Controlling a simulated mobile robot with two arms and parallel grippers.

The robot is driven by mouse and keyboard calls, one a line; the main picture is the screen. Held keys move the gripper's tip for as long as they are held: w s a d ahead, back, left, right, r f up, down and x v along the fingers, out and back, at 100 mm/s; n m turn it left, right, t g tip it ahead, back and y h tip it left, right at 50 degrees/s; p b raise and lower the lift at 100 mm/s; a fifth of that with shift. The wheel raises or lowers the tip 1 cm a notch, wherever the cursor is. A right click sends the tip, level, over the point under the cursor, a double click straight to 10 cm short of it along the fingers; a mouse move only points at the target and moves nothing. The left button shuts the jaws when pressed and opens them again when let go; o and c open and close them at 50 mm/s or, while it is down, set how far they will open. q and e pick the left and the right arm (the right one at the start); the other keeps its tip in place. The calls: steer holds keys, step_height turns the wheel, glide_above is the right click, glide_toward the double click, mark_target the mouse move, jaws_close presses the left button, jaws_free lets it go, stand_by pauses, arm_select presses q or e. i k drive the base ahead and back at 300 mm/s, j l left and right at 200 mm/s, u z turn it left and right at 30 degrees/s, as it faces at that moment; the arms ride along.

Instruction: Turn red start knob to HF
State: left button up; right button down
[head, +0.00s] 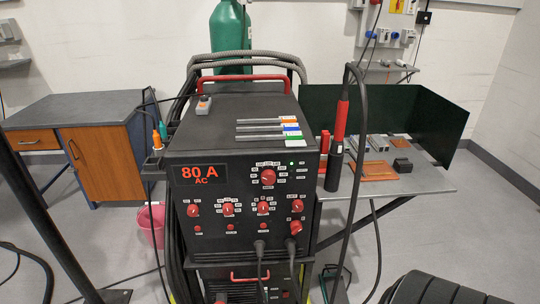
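A black welding machine (190,160) stands in the middle of the head view, its front panel facing me. Several red knobs sit on the panel: a top knob (268,176), a row below it with a far-left knob (193,210) and a far-right knob (297,205), and a lower-right knob (295,227). Small white labels surround the knobs. The print is too small to read, so I cannot tell which knob is the start knob or where it points. The display (200,174) reads 80 A AC. Neither of my grippers is in view.
Cables hang from the panel's lower front. A torch with a red handle (341,120) stands at the machine's right, its thick cable looping down. A metal table (420,182) with a dark screen is at right, a wooden cabinet (100,155) at left. A dark ribbed object (440,290) fills the bottom right.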

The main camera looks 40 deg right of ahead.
mark_target(297, 205)
steer(key=z, duration=1.25)
